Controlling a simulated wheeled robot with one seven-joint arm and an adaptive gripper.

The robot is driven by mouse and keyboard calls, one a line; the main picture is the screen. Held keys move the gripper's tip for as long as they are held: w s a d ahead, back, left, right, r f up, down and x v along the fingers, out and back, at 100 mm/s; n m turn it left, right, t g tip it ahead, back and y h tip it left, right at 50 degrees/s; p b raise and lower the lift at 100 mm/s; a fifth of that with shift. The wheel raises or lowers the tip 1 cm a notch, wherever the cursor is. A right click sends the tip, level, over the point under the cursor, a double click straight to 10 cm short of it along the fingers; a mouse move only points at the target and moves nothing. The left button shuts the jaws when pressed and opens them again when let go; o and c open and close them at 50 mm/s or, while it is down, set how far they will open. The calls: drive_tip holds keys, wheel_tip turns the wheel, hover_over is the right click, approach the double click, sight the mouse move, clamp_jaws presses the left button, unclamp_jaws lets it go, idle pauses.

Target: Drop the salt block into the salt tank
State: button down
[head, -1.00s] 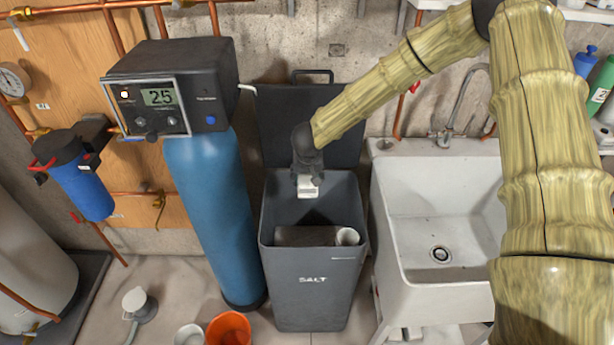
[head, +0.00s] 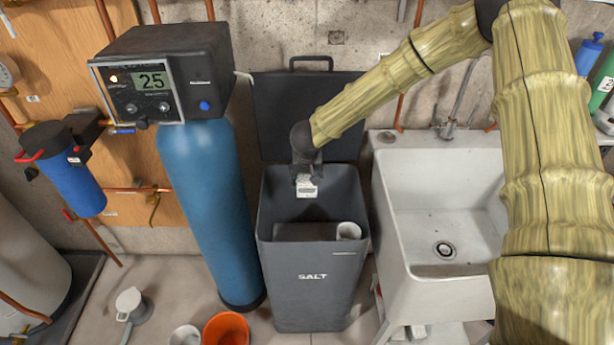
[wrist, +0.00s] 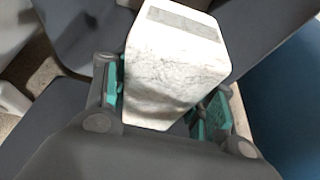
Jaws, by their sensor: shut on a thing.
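The salt block (head: 307,188) is a small white block with a grey label on one face. My gripper (head: 303,178) is shut on it and holds it over the open mouth of the salt tank (head: 312,285), near the tank's back side. In the wrist view the white salt block (wrist: 175,65) sits between the two teal-padded fingers of my gripper (wrist: 162,105). The tank is a grey bin marked SALT, with its lid (head: 300,110) raised against the wall. A pale cylinder (head: 348,231) shows inside the tank at the right. The tank's bottom is hidden.
A blue softener cylinder (head: 210,190) with a control head stands close left of the tank. A white sink (head: 440,225) is close on the right. An orange bucket (head: 227,330) and a white bucket (head: 186,336) are on the floor at front left.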

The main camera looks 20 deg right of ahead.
drive_tip(key=shift+f+b, duration=0.75)
drive_tip(key=shift+f, duration=0.05)
drive_tip(key=c, duration=0.5)
unclamp_jaws()
drive_tip(key=shift+o, duration=0.3)
drive_tip(key=shift+s+f, duration=0.1)
drive_tip(key=v, duration=1.2)
